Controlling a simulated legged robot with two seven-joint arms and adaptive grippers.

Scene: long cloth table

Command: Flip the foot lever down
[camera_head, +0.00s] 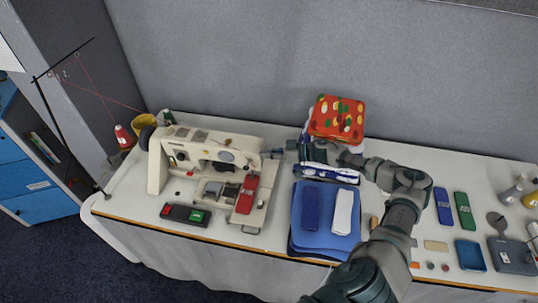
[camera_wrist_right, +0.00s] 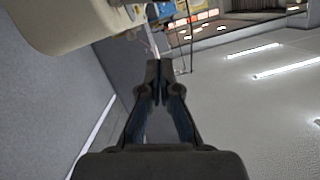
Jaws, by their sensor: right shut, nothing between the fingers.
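A cream sewing machine (camera_head: 208,150) stands on the left part of the table in the head view. Its foot lever cannot be made out. My right gripper (camera_head: 272,154) reaches in from the right and points left, close to the right end of the machine; I cannot tell whether it touches. In the right wrist view my right gripper (camera_wrist_right: 155,78) is shut and empty, with the pale underside of the machine (camera_wrist_right: 75,22) at the upper left. My left gripper is not in view.
A red item (camera_head: 247,194) lies on the machine's bed, and a dark box with red and green buttons (camera_head: 186,215) lies in front. Blue folded cloth (camera_head: 322,236) and a spotted red cloth (camera_head: 337,118) lie to the right. A thread stand (camera_head: 68,140) rises at the left.

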